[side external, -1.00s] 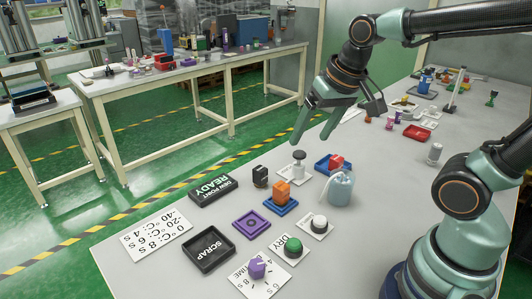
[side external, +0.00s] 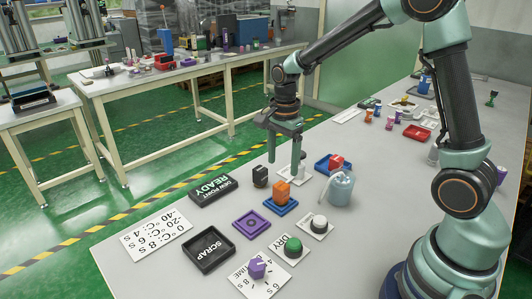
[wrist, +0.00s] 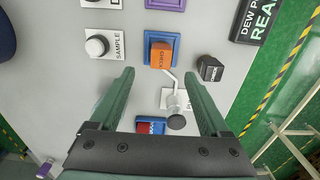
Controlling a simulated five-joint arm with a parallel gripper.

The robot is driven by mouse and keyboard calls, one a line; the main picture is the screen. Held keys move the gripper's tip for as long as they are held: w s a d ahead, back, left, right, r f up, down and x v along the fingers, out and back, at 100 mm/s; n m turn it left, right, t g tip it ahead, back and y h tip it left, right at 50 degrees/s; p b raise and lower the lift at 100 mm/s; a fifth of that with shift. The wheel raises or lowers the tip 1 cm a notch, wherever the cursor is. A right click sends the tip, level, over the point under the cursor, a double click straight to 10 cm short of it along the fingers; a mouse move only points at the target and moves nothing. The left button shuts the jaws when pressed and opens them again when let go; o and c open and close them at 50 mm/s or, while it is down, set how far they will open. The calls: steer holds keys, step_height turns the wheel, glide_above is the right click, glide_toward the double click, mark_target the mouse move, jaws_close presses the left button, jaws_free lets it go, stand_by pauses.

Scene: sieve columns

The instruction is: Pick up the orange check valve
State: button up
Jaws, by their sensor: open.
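The orange check valve (side external: 282,192) is a blocky orange piece sitting on a blue tray (side external: 289,208) on the table. It also shows in the wrist view (wrist: 160,58), ahead of the fingertips and roughly between their lines, with dark lettering on it. My gripper (side external: 284,165) points downward behind the valve in the side view, above the small white-based fitting (wrist: 177,108). In the wrist view the two green fingers are wide apart with nothing held between them. The fingers partly hide the white-based fitting in the side view.
A black block (side external: 260,176) stands left of the valve. A blue tray with a red piece (side external: 336,161) and a grey-blue round bottle (side external: 340,188) stand to its right. A purple tray (side external: 251,224), black SCRAP tray (side external: 208,249) and button plates (side external: 318,224) lie nearer the camera.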

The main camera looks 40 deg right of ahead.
mark_target(281, 185)
step_height(281, 185, down, 10)
steer(key=shift+r, duration=0.2)
steer(key=shift+w, duration=0.1)
jaws_close()
stand_by(0.4)
steer(key=shift+r, duration=0.1)
